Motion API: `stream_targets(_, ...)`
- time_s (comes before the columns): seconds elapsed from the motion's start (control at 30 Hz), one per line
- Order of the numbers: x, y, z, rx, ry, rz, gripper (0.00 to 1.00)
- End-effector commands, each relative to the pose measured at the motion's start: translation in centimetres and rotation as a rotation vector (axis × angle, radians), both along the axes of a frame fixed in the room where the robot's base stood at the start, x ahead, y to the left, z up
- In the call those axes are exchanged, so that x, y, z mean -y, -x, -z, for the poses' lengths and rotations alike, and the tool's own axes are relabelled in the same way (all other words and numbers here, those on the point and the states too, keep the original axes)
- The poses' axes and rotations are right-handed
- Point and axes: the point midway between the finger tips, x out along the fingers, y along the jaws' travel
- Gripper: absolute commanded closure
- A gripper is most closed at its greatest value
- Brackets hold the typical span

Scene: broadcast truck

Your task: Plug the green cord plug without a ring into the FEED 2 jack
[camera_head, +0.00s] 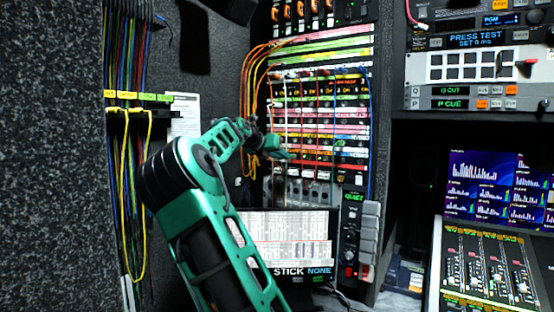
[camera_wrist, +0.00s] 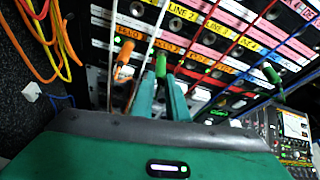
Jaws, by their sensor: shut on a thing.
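My gripper (camera_wrist: 163,82) is at the face of the patch panel (camera_head: 320,125) and is shut on a green plug (camera_wrist: 161,65), whose end shows between the fingertips. No ring shows on the visible part of it. In the head view my gripper (camera_head: 280,150) is in front of the panel's left half, and the plug is too small to tell. A second green plug (camera_wrist: 272,74) sits at the panel to the right.
An orange plug (camera_wrist: 122,73) is close left of my fingers. White, red and blue cords cross the panel in front of the jacks. Orange and yellow cords (camera_wrist: 45,45) hang at the left. A monitor (camera_head: 300,240) stands below, and a cord rack (camera_head: 135,100) is on the left wall.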

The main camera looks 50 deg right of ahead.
Motion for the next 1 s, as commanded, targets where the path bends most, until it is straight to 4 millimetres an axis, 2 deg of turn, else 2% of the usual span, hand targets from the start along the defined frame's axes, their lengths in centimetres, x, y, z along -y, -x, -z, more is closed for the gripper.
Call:
stream_targets(0.5,1.2,-0.1,-0.1,0.002,0.002,0.002,1.0)
stream_targets(0.53,1.2,-0.1,-0.1,0.002,0.002,0.002,0.82)
stream_targets(0.6,1.1,-0.1,-0.1,0.002,0.001,0.001,0.65)
stream_targets(1.0,0.6,-0.2,-0.2,0.001,0.001,-0.001,0.65)
